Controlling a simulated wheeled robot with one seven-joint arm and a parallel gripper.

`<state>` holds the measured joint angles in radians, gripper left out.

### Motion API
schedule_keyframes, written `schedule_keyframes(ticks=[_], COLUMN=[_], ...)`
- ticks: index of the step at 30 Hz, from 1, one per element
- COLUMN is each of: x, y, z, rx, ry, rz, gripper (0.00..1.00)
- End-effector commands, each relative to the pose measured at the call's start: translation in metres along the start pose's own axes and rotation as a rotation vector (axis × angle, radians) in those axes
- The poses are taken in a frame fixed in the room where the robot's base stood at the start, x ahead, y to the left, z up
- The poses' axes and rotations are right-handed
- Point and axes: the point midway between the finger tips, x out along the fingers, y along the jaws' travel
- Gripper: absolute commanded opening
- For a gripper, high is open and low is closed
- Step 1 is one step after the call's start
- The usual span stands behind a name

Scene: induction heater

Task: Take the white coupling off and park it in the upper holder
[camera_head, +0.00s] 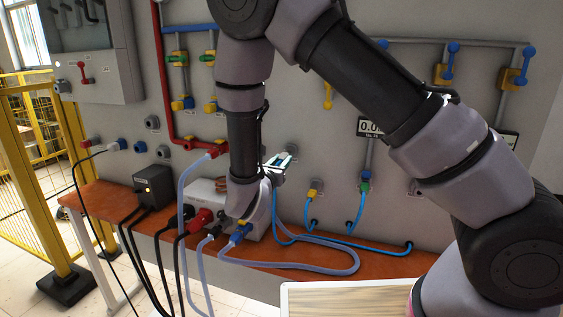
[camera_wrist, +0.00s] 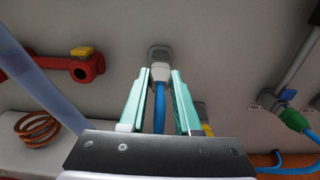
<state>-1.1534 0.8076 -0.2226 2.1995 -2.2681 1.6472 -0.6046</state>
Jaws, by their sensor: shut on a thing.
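In the wrist view the white coupling (camera_wrist: 160,72) sits between the teal fingertips of my gripper (camera_wrist: 161,77), with a blue hose running back from it. My gripper is shut on it. The coupling's far end lines up with a grey wall fitting (camera_wrist: 160,52); I cannot tell whether it is seated there or just in front. In the head view my gripper (camera_head: 281,162) is at the wall above the bench, and my arm hides much of it. I cannot tell which fitting is the upper holder.
A white box (camera_head: 200,189) with a copper coil (camera_wrist: 37,129) stands on the orange bench (camera_head: 297,256). A red pipe end (camera_wrist: 85,67) is left of my gripper. Yellow (camera_head: 315,190) and green (camera_head: 365,186) couplings are at right. Loose hoses cross the bench.

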Motion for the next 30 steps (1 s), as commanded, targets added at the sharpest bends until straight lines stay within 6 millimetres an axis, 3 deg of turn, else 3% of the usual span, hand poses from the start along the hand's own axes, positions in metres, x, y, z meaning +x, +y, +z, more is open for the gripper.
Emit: schedule_keyframes(ticks=[19,20,22,30], x=[0.002,0.002,0.0019,0.0017], y=[-0.0002,-0.0001,-0.0002,-0.0001], z=[0.0,0.0,0.0,-0.0001], rx=[0.0,0.0,0.0,0.0], ry=[0.0,0.0,0.0,0.001], rz=[-0.001,-0.001,-0.001,0.0], gripper=[0.0,0.39,0.66,0.66])
